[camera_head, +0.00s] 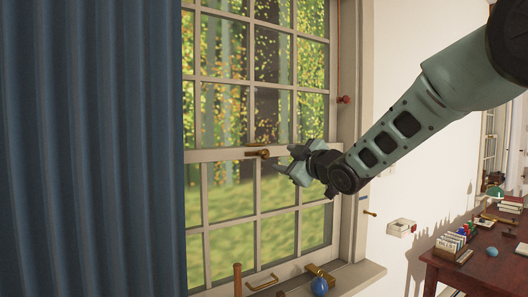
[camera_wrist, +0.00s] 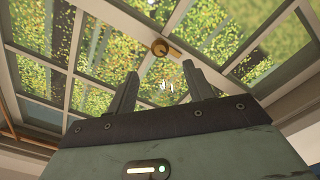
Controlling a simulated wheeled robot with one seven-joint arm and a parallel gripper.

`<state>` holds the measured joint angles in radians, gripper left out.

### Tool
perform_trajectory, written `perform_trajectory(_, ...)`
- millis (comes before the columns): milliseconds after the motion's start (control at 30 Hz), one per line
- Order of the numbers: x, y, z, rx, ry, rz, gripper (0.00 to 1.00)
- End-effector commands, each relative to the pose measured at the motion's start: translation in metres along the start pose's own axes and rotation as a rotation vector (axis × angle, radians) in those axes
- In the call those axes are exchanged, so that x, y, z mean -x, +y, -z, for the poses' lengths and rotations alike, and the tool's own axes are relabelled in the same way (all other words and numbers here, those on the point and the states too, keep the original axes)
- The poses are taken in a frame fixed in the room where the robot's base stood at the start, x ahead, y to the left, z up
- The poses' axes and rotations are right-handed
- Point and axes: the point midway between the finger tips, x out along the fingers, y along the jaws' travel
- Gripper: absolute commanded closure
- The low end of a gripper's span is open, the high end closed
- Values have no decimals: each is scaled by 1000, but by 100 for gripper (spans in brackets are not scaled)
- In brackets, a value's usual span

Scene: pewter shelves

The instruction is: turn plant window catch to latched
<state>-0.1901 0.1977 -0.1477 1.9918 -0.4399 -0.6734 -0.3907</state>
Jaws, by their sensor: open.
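The window catch (camera_head: 259,153) is a small brass piece on the horizontal rail where the two sashes meet. In the head view it lies roughly along the rail, with a rounded end. It also shows in the wrist view as a brass knob (camera_wrist: 160,47) with a short arm to its right. My gripper (camera_head: 290,161) is just right of the catch and apart from it. In the wrist view the two fingers (camera_wrist: 159,74) stand apart with nothing between them, and the catch appears beyond the tips. I cannot tell whether the catch is latched.
A blue curtain (camera_head: 90,150) hangs at the left. The sill (camera_head: 355,279) holds a blue round object (camera_head: 319,287) and brass items. A red knob (camera_head: 344,99) sits on the right frame. A desk (camera_head: 490,270) with small things stands at the right.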

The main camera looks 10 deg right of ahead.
Motion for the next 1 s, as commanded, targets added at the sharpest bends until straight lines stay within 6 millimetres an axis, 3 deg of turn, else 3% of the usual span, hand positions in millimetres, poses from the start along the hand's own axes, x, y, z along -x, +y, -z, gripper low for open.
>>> perform_trajectory(300, -67, 2, 2, -1, -1, 1, 48)
perform_trajectory(500, -96, 1, 1, -1, -1, 1, 48)
perform_trajectory(700, -109, 0, 1, -1, 0, 0, 48)
perform_trajectory(1000, -110, 0, 0, -2, 0, 0, 51)
